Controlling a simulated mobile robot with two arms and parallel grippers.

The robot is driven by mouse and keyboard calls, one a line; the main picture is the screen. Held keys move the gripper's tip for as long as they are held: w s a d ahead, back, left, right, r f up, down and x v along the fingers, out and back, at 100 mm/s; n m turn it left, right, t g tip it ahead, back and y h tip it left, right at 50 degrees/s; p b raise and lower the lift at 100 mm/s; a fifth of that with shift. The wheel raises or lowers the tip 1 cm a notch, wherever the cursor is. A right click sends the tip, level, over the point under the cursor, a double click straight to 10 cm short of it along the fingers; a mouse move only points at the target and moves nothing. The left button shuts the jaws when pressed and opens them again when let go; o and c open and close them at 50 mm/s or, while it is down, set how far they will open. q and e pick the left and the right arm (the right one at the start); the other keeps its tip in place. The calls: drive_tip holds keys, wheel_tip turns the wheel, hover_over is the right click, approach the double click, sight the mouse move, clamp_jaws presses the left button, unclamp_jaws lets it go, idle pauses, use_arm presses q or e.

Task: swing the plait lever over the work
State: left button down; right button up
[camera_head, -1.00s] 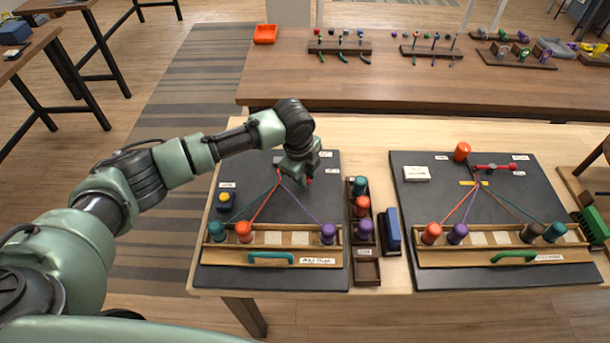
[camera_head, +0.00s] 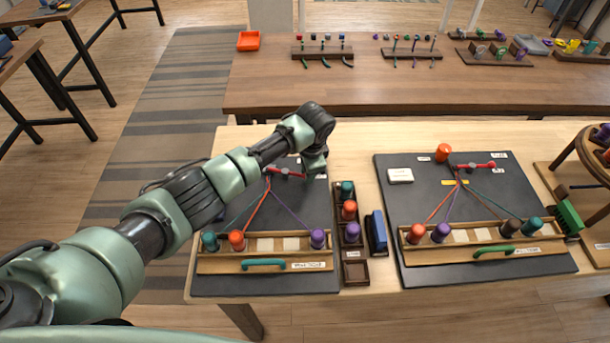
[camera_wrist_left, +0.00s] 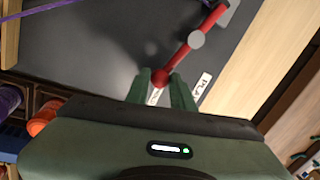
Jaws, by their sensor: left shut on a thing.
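The red plait lever (camera_head: 288,172) lies at the top of the left dark board (camera_head: 225,284), above where the cords meet. In the left wrist view the lever (camera_wrist_left: 211,21) runs diagonally past a grey pivot cap (camera_wrist_left: 196,40) to a round red knob (camera_wrist_left: 160,77). My left gripper (camera_head: 316,178) is at the lever's right end. In the left wrist view its fingers (camera_wrist_left: 161,85) are shut on the knob, one on each side. Teal, red and purple cords (camera_head: 288,206) fan down to bobbins in the wooden rack (camera_head: 222,265). My right gripper is not in view.
A bobbin tray (camera_head: 355,273) and a blue block (camera_head: 376,232) stand right of the left board. A second board (camera_head: 415,277) with its own red lever (camera_head: 476,166) lies farther right. A brown table (camera_head: 400,85) stands behind.

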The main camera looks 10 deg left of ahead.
use_arm(q)
drive_tip(key=n, duration=0.1)
drive_tip(key=w+n+b, duration=0.1)
drive_tip(key=n, duration=0.1)
drive_tip(key=shift+w+a+f+y, duration=0.15)
drive_tip(key=shift+w+f+y, duration=0.05)
drive_tip(key=shift+f+y, duration=0.1)
drive_tip(key=shift+w+a+n+g, duration=0.1)
drive_tip(key=shift+n+g, duration=0.2)
drive_tip(key=shift+n, duration=0.2)
drive_tip(key=c, duration=1.2)
unclamp_jaws()
drive_tip(key=shift+r, duration=0.1)
drive_tip(key=shift+w+r, duration=0.1)
drive_tip(key=shift+r, duration=0.25)
drive_tip(key=r, duration=0.4)
drive_tip(key=s+d+r, duration=0.1)
drive_tip(key=r, duration=0.2)
drive_tip(key=shift+b, duration=0.35)
